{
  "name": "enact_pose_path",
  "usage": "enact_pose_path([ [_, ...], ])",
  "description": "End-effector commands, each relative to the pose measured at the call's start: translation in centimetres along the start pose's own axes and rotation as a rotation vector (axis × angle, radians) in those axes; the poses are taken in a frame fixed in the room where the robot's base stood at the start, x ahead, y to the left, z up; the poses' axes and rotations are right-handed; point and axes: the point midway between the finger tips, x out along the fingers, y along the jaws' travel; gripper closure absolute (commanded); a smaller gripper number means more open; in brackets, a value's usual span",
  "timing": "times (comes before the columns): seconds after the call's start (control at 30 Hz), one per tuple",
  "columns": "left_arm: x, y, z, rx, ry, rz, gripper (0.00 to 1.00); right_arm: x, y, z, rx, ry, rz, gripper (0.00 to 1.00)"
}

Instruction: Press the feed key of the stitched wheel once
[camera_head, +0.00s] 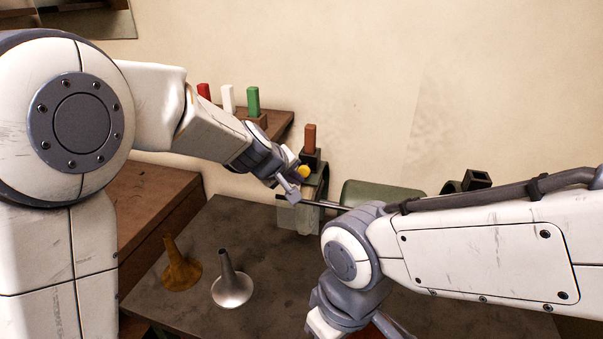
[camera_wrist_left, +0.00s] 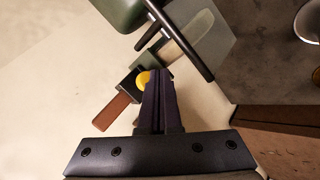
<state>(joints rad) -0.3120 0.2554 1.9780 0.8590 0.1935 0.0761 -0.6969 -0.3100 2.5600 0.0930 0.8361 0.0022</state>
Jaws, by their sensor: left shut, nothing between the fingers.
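The yellow feed key (camera_head: 304,171) is on a dark housing over the left end of the polishing machine, below a brown bar (camera_head: 310,138). A pale wheel (camera_head: 305,220) sits under that housing, partly behind my arm; its stitching is too small to make out. My left gripper (camera_head: 291,194) is shut and empty, close to the key. In the left wrist view, the shut fingertips (camera_wrist_left: 158,73) overlap the right side of the yellow key (camera_wrist_left: 143,78). I cannot tell whether they touch it. My right gripper is out of view, below the right wrist.
The green motor body (camera_head: 375,194) and its dark shaft (camera_head: 328,205) lie right of the wheel. Red, white and green bars (camera_head: 253,101) stand on a wooden shelf behind.

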Motion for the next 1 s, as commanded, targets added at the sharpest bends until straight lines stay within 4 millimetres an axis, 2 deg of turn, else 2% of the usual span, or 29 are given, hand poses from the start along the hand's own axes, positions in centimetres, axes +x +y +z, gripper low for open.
enact_pose_path([
  [1.0,0.56,0.45,-0.39,0.0,0.0,0.0,1.0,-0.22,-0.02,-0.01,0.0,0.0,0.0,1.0],
])
